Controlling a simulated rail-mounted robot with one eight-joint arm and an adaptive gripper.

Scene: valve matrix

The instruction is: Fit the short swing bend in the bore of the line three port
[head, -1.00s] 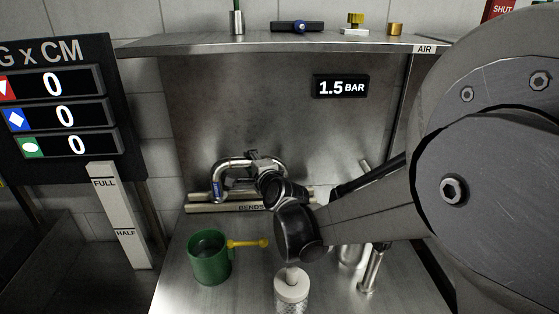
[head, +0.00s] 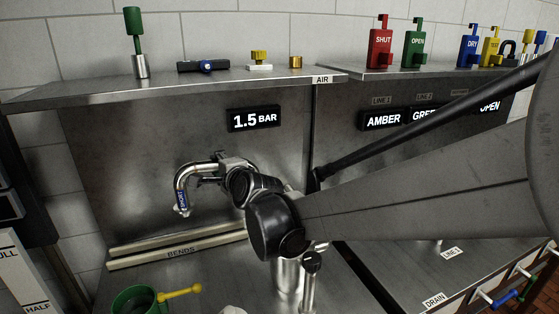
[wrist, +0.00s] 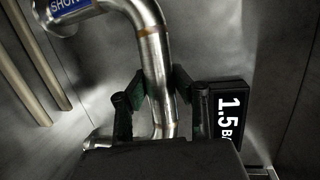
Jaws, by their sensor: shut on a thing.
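The short swing bend (head: 184,180) is a shiny curved steel pipe with a blue label. In the wrist view the bend (wrist: 152,50) runs down between the fingers, its blue label at top left. My gripper (wrist: 157,88) is shut on the pipe's straight part. In the head view my gripper (head: 222,165) holds the bend raised above the bends rack (head: 180,250), in front of the steel back panel. The line three port and its bore cannot be made out; my arm covers much of the right bench.
A green mug (head: 135,301) with a yellow handle stands at the front left. A shelf (head: 200,82) with small fittings runs above. Status displays (head: 384,120) hang on the right panel, partly behind my arm. Upright steel fittings (head: 309,280) stand below my wrist.

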